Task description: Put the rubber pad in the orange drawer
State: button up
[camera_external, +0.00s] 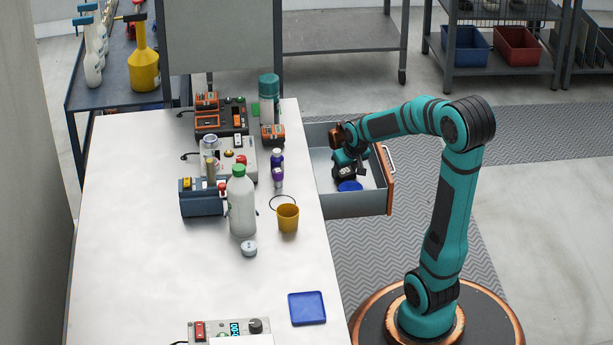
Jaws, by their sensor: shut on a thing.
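The orange drawer (388,178) stands pulled out from the right side of the workbench, with an orange front and grey walls. My gripper (347,180) points down inside the drawer's outline. It is shut on a flat, rounded blue piece, which appears to be the rubber pad (350,187). The pad shows just below the gripper, over the drawer floor. I cannot tell whether it touches the floor. The fingers are small and partly hidden by the dark gripper body.
The white workbench (150,270) holds a white bottle (241,210), a yellow cup (288,217), a blue square tray (307,308) and several devices at the back. The drawer's side walls and front stand close around my gripper. The bench's front left is clear.

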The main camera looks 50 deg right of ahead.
jog(key=shift+f, duration=0.15)
jog(key=o, duration=1)
jog(key=shift+o, duration=0.2)
jog(key=v, duration=1.2)
jog(key=shift+a+r, duration=0.15)
jog(key=shift+r, duration=0.05)
